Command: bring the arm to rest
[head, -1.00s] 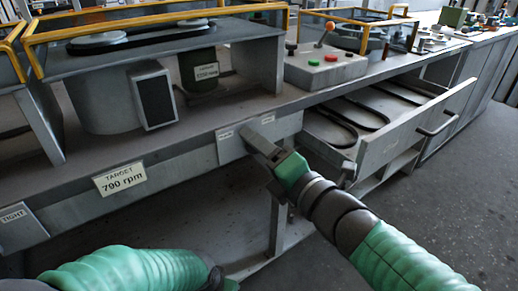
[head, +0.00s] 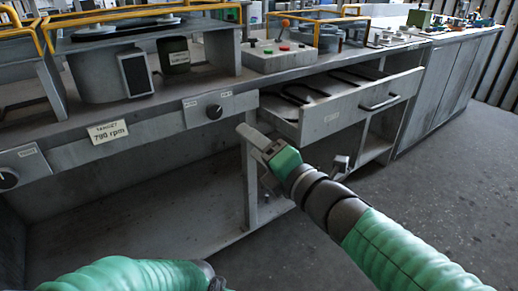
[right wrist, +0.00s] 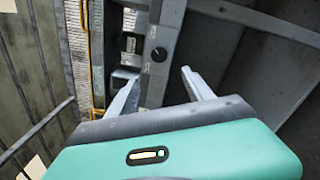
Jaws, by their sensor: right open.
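My right gripper (head: 256,155) is open and empty, in front of the bench and below its front panel. In the right wrist view its two fingers (right wrist: 160,88) stand apart with nothing between them. A black knob (head: 214,112) sits on the front panel, left of and above the gripper, clear of it. The knob also shows beyond the fingers in the right wrist view (right wrist: 159,54). My left arm's green sleeve crosses the bottom left of the head view; its gripper is out of frame.
An open drawer (head: 345,112) holding dark belts juts out right of the gripper. A bench leg (head: 250,185) stands close by the gripper. Another knob (head: 8,178) is at far left. A control box (head: 279,58) stands on the bench. The floor at right is clear.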

